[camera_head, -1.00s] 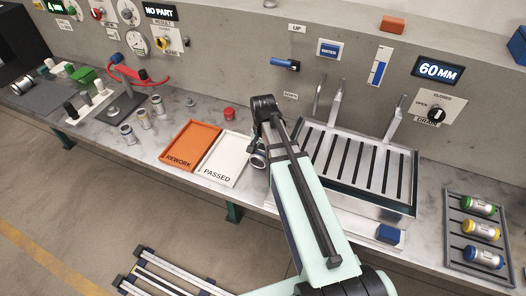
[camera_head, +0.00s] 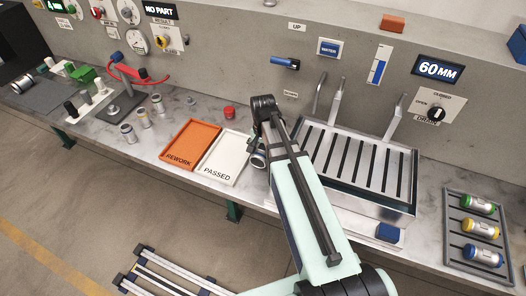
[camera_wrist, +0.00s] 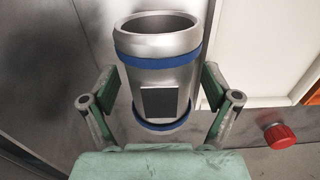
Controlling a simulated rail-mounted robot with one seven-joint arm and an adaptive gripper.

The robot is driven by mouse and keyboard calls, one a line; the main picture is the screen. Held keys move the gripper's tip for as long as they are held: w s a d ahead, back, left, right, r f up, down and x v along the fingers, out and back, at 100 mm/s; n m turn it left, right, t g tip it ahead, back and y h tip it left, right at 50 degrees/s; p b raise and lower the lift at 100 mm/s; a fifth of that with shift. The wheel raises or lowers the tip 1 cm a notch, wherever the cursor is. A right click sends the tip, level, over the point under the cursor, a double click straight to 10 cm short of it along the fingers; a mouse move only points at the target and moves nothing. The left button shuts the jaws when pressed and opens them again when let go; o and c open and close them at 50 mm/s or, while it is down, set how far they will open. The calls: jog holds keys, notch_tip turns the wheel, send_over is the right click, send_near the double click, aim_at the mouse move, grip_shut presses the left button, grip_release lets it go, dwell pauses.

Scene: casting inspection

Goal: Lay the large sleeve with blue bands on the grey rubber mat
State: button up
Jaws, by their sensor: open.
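The large sleeve (camera_wrist: 160,75), metal with two blue bands and a dark square patch, shows in the wrist view. My gripper (camera_wrist: 160,95) is open, with one finger on each side of the sleeve and the jaws not closed on it. In the head view my arm mostly hides the gripper and sleeve, between the white tray and the sink. A dark grey mat (camera_head: 42,98) lies at the far left of the bench, with a metal cylinder (camera_head: 20,85) at its left end.
The orange REWORK tray (camera_head: 190,142) and white PASSED tray (camera_head: 238,150) lie left of my arm. A red button (camera_head: 229,113) is behind them. Several small sleeves (camera_head: 127,134) stand further left, near a red-armed gauge (camera_head: 135,72). The slotted sink (camera_head: 350,165) is at right.

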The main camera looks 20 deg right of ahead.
aim_at(262, 147)
notch_tip(262, 147, up, 11)
jog(key=b, duration=0.3)
jog(key=shift+o, duration=0.5)
jog(key=shift+r, duration=0.5)
notch_tip(262, 147, up, 5)
jog(key=b, duration=0.3)
jog(key=f+p, duration=0.1)
jog(key=f, duration=0.3)
jog(key=f+p, duration=0.1)
jog(key=f, duration=0.3)
jog(key=f+p, duration=0.1)
jog(key=f, duration=0.3)
jog(key=shift+a, duration=0.25)
jog(key=shift+d+f+p, duration=0.15)
jog(key=shift+f+p, duration=0.4)
jog(key=shift+f, duration=0.3)
jog(key=shift+d+f+p, duration=0.15)
jog(key=shift+f+p, duration=0.35)
jog(key=shift+f, duration=1.25)
